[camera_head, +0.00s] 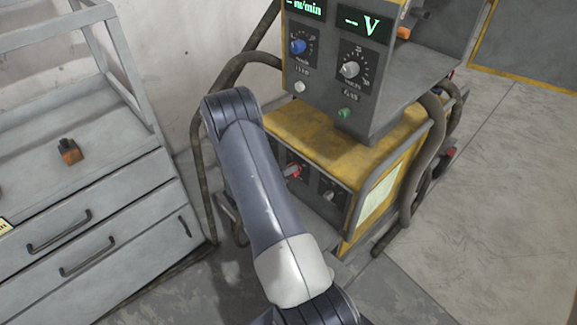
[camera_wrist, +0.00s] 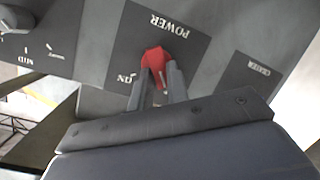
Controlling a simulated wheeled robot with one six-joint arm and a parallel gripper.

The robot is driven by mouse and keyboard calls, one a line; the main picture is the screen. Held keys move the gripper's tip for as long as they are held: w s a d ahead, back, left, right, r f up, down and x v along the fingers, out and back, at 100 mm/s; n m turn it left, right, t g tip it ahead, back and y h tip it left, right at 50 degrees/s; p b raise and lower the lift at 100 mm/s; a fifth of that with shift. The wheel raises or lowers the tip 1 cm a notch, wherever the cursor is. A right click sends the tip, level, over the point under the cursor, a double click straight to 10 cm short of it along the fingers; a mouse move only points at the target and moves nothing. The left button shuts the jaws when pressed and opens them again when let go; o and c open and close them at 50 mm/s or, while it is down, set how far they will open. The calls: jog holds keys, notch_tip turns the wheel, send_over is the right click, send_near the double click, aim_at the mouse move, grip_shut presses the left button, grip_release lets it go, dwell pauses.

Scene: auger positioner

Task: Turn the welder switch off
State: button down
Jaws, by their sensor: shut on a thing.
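The red welder switch (camera_wrist: 155,60) sits on a dark plate marked POWER, which appears upside down in the wrist view. An ON mark shows to the lower left of the switch; no OFF mark is readable. My gripper (camera_wrist: 157,85) is shut on the red switch, one finger on each side of it. A pale line shows on the switch between the fingers. In the head view the red switch (camera_head: 292,171) shows on the front of the yellow welder (camera_head: 310,130), just right of my arm. My gripper is hidden there behind my arm.
A grey wire-feeder box (camera_head: 340,95) with a blue knob, a grey knob and displays stands on the welder. Another knob (camera_head: 329,193) is right of the switch. Thick hoses (camera_head: 430,160) hang at the sides. A grey drawer cabinet (camera_head: 100,215) stands left, with an orange-and-dark item (camera_head: 70,152) on top.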

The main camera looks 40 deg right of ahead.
jog(key=shift+n+g+p, duration=0.3)
jog(key=shift+n+p, duration=0.05)
jog(key=shift+n, duration=0.15)
dwell(0.3)
jog(key=c, duration=1.4)
grip_release()
jog(key=shift+o, duration=0.2)
jog(key=shift+w, duration=0.1)
jog(key=v, duration=1)
jog(key=shift+a+p, duration=0.3)
jog(key=shift+a, duration=0.15)
